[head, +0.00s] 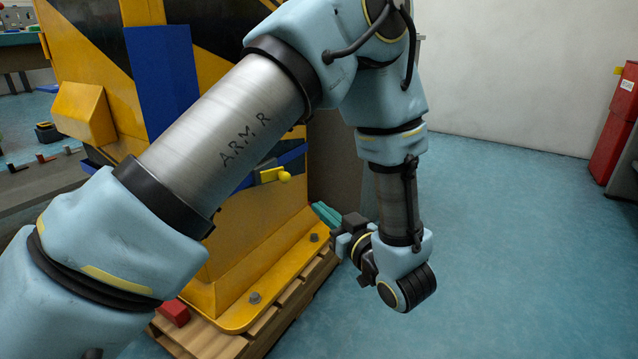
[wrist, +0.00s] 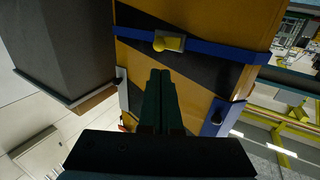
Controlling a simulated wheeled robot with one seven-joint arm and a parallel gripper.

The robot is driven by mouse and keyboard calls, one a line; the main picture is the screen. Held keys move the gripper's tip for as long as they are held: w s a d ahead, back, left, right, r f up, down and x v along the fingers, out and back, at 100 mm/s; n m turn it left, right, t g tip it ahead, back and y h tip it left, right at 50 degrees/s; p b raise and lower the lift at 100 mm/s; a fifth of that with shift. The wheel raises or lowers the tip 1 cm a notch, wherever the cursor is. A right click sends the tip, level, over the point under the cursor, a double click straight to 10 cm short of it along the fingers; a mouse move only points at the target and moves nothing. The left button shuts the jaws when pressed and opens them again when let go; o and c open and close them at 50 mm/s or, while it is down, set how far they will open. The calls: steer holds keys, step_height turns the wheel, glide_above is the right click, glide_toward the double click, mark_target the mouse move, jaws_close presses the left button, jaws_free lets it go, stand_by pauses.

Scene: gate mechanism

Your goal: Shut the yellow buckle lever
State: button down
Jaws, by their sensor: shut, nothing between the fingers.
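The yellow buckle lever (head: 284,177) has a round knob and sits at a small yellow buckle on a blue strap (head: 293,160), low on the yellow and black machine (head: 250,255). In the wrist view, the lever's knob (wrist: 159,44) shows at the left end of the buckle plate (wrist: 176,42), straight beyond my fingertips. How far the lever stands out from the strap is hard to tell. My gripper (head: 322,212) has teal fingers, shut and empty, to the lower right of the lever and apart from it. The fingers (wrist: 159,75) also show together in the wrist view. My arm hides part of the strap.
The machine stands on a wooden pallet (head: 290,310), with bolts at its base. A grey box (wrist: 65,45) stands beside it in the wrist view. A red block (head: 174,313) lies by the pallet. Open blue floor (head: 500,200) lies to the right, with a red cabinet (head: 615,125) beyond.

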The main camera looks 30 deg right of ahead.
mark_target(287, 178)
steer(key=w+b, duration=0.2)
steer(key=w, duration=0.4)
steer(key=w+b, duration=0.3)
steer(key=w, duration=0.3)
steer(key=shift+w+a+f, duration=0.15)
steer(key=shift+w+a, duration=0.05)
steer(key=shift+w, duration=0.7)
steer(key=shift+r, duration=0.2)
steer(key=shift+w+d+n+y+p, duration=0.35)
steer(key=shift+w+d+y+p, duration=0.45)
steer(key=shift+p, duration=0.65)
steer(key=shift+w+d+n+y+p, duration=0.35)
steer(key=shift+w+d+p, duration=0.25)
steer(key=shift+w+p, duration=0.6)
steer(key=shift+s+f, duration=0.1)
steer(key=shift+s, duration=0.15)
steer(key=shift+s+p, duration=0.1)
steer(key=shift+p, duration=0.2)
